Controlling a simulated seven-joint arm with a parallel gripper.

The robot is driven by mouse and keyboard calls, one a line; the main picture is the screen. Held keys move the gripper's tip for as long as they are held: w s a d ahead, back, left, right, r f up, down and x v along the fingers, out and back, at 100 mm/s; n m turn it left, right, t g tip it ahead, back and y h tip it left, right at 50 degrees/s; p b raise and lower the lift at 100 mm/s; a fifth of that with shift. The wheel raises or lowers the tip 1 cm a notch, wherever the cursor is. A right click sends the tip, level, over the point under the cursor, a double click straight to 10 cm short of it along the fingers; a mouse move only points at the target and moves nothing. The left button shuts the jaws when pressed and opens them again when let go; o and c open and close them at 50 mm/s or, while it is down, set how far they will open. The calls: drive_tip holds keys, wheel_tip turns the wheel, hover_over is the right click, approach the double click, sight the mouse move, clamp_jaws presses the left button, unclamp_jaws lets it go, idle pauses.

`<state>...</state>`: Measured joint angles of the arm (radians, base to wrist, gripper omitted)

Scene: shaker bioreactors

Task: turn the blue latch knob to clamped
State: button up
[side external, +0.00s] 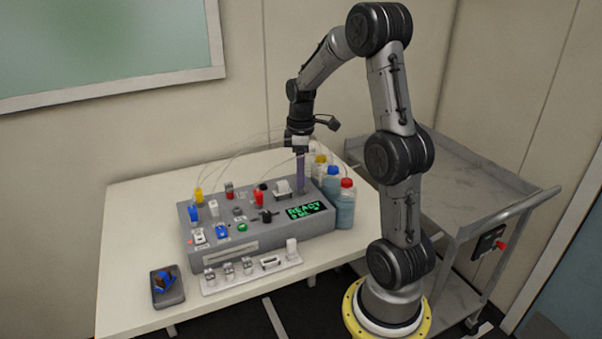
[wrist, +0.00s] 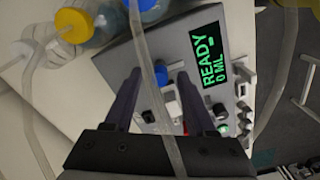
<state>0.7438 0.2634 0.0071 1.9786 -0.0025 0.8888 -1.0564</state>
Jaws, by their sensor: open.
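The blue latch knob (wrist: 160,76) shows in the wrist view on the grey console (wrist: 150,50), between my fingertips. In the side view I cannot make it out; my fingers seem to cover that spot. My gripper (wrist: 159,71) is open, with one finger on each side of the knob; I cannot tell whether either finger touches it. In the side view my gripper (side external: 300,188) points straight down at the console's back right, beside a white pump-like part (side external: 282,187). The knob's exact turn is too small to read.
Bottles with yellow, blue (side external: 332,182) and red caps (side external: 346,203) stand close to the console's right end. Clear tubes arch over it, and one (wrist: 150,85) crosses the wrist view. The display (side external: 306,210) reads READY. A small rack (side external: 250,275) stands in front.

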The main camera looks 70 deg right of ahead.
clamp_jaws()
drive_tip(key=shift+m, duration=0.3)
drive_tip(key=m, duration=0.3)
drive_tip(key=shift+m, duration=0.3)
drive_tip(key=m, duration=0.4)
drive_tip(key=shift+m, duration=0.3)
drive_tip(key=m, duration=0.4)
drive_tip(key=shift+m, duration=2.5)
drive_tip(key=shift+r, duration=0.1)
